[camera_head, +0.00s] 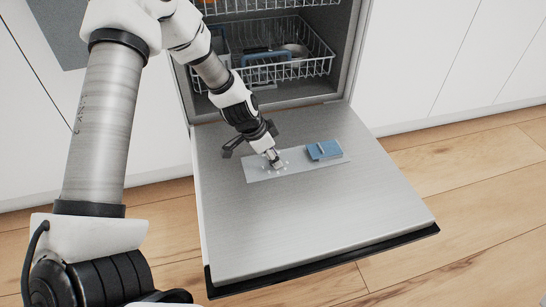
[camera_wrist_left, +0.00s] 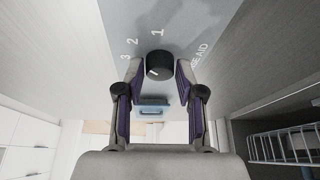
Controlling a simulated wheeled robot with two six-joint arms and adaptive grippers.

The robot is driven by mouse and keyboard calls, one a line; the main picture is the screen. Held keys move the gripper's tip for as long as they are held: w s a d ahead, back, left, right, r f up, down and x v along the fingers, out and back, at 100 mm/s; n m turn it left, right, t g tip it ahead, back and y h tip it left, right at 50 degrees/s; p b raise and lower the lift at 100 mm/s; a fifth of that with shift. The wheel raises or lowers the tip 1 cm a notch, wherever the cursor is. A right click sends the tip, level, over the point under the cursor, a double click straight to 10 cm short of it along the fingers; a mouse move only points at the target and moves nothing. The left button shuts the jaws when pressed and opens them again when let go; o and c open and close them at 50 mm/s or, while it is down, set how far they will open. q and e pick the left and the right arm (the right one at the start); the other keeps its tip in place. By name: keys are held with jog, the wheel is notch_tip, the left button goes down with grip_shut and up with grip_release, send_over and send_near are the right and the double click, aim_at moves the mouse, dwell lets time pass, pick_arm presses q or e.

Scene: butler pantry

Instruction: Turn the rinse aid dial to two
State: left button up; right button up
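The rinse aid dial (camera_wrist_left: 159,65) is a small black round knob on a grey panel (camera_head: 258,178) set in the open dishwasher door. Around it in the left wrist view are printed 1, 2 and 3 and part of the words "RINSE AID". A small pale mark shows on the dial's lower left; which number it is set to I cannot tell. My left gripper (camera_head: 274,161) is down at the panel. In the left wrist view my left gripper (camera_wrist_left: 159,72) is open, one finger on each side of the dial, with small gaps. In the head view the gripper hides the dial. My right gripper is not in view.
A blue dispenser lid (camera_head: 324,150) lies on the panel to the right of my gripper. The steel door (camera_head: 330,225) is folded down flat and clear around the panel. Behind it is the lower wire rack (camera_head: 285,72) with some items.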

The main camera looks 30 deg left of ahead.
pick_arm(q)
grip_shut()
jog(key=shift+n+p, duration=0.3)
jog(key=shift+n, duration=0.1)
jog(key=n+p, duration=0.1)
jog(key=n+y+p, duration=0.1)
jog(key=shift+d+r+n, duration=0.1)
jog(key=shift+r+n, duration=0.1)
jog(key=shift+n, duration=0.1)
jog(key=n+y+p, duration=0.1)
jog(key=n+p, duration=0.2)
jog(key=p, duration=0.2)
jog(key=n+y+p, duration=0.2)
jog(key=n+p, duration=0.2)
jog(key=p, duration=0.2)
jog(key=n+y+p, duration=0.1)
jog(key=n+p, duration=0.3)
jog(key=p, duration=0.1)
jog(key=shift+d+r+g+p, duration=0.1)
jog(key=shift+d+g+p, duration=0.1)
jog(key=shift+g+p, duration=0.15)
jog(key=shift+f+n+y+p, duration=0.3)
jog(key=shift+n+y+p, duration=0.1)
jog(key=shift+n+p, duration=0.4)
jog(key=shift+g, duration=0.25)
